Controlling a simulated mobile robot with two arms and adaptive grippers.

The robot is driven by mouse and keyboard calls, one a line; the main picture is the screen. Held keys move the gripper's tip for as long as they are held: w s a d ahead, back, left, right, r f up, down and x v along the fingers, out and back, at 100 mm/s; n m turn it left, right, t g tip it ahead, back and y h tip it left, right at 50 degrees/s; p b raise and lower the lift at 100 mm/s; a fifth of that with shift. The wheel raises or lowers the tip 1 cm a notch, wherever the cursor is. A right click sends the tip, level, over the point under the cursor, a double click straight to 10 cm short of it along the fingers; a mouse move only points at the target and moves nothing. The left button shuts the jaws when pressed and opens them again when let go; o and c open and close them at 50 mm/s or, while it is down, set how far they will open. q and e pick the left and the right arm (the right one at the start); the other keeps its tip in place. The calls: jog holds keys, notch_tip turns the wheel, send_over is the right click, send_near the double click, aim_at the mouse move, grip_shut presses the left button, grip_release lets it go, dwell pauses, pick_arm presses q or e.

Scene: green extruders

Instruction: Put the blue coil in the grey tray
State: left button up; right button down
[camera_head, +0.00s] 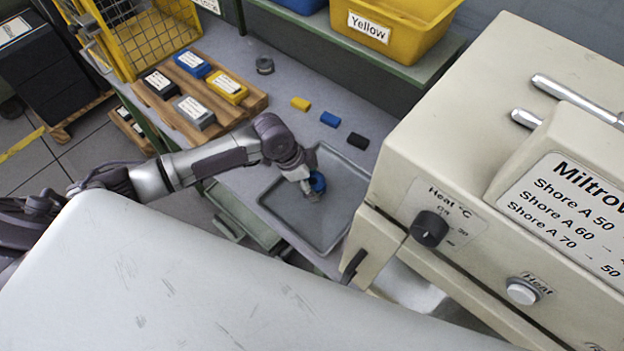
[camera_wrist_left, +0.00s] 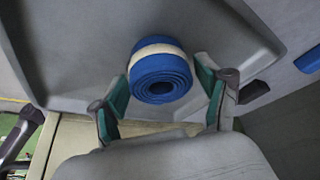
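The blue coil (camera_head: 318,182) is a rolled blue strip with a pale band around it, seen best in the left wrist view (camera_wrist_left: 160,74). It appears to rest inside the grey tray (camera_head: 343,226), on the tray's floor. My left gripper (camera_head: 312,190) is over the tray at the coil. In the left wrist view its two green-padded fingers (camera_wrist_left: 163,98) are spread on either side of the coil, with small gaps showing. The gripper partly hides the coil in the head view. My right gripper is not in view.
Yellow (camera_head: 301,103), blue (camera_head: 330,119) and black (camera_head: 358,141) blocks lie behind the tray. A large beige machine (camera_head: 480,170) stands close on the right.

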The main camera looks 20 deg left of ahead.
pick_arm(q)
jog(key=shift+o, duration=0.2)
jog(key=shift+r, duration=0.1)
jog(key=b+v, duration=0.1)
jog(key=v, duration=1.1)
